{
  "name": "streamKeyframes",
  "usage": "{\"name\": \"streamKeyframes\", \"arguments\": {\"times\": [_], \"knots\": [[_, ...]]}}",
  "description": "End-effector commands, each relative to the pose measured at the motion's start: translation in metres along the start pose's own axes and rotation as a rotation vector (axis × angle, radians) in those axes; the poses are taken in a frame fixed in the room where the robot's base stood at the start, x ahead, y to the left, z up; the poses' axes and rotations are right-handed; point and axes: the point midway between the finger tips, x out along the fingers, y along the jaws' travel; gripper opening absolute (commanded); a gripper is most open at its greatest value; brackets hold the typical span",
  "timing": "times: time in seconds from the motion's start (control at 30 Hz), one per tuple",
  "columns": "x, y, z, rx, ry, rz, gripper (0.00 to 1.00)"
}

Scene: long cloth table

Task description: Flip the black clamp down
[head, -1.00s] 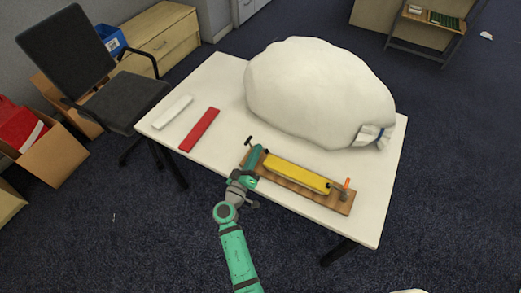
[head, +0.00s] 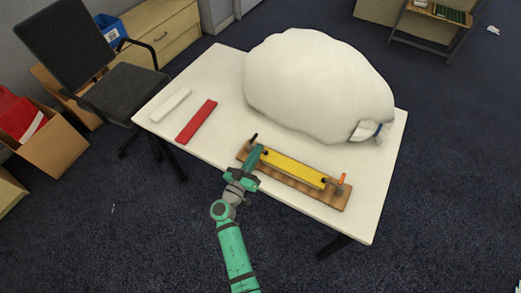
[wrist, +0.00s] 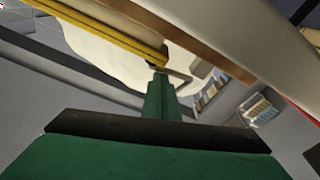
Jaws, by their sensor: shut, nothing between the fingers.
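A yellow bar (head: 295,170) lies along a wooden board (head: 318,198) at the table's front edge. The black clamp (head: 254,137) is at the board's left end, and its dark handle sticks up. My green gripper (head: 259,149) is shut and empty at that end, right beside the clamp; contact cannot be made out. In the wrist view my gripper's closed fingertips (wrist: 158,76) point toward the yellow bar's end (wrist: 110,25). A clamp with an orange handle (head: 341,177) stands at the board's right end.
A large white sack-like bundle (head: 318,85) fills the back of the white table (head: 225,70). A red bar (head: 197,120) and a white bar (head: 175,105) lie at the left. Clear table lies between them and the board.

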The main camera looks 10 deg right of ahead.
Motion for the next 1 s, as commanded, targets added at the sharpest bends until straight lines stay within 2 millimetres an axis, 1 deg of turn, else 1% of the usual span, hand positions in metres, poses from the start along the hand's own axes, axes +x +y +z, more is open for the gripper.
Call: {"name": "streamKeyframes", "arguments": {"times": [0.73, 0.87, 1.0], "knots": [[-0.003, -0.002, 0.004, -0.002, -0.003, -0.004, 0.0], [-0.013, -0.004, 0.005, -0.003, -0.005, -0.006, 0.0], [-0.03, -0.005, 0.005, -0.003, -0.005, -0.002, 0.0]]}}
